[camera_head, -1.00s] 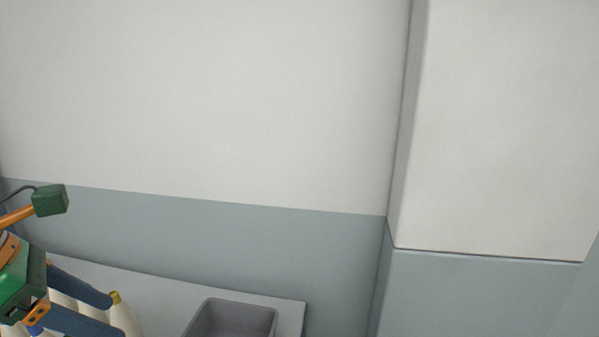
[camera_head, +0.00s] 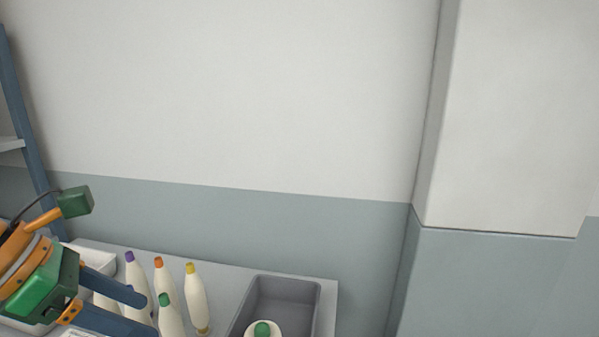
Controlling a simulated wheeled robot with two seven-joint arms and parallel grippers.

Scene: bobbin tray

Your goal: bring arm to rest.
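My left gripper (camera_head: 150,315) is at the lower left, with a green and orange body and two blue fingers. The fingers are spread apart, and I see nothing clamped between them. White bobbins with purple (camera_head: 137,280), orange (camera_head: 165,283), yellow (camera_head: 196,300) and green (camera_head: 171,317) tips stand upright around and beyond the fingers. The gripper hides part of them. A grey tray (camera_head: 318,305) is to the right of the gripper, and a white bobbin with a green top (camera_head: 263,330) shows in it, cut by the bottom edge. My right gripper is not in view.
The light grey table (camera_head: 225,277) ends just right of the tray. A wall (camera_head: 230,100), white above and grey-blue below, stands behind it, with a pillar (camera_head: 510,120) at the right. A blue rack post (camera_head: 22,120) is at the far left. A white container (camera_head: 92,259) is behind the gripper.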

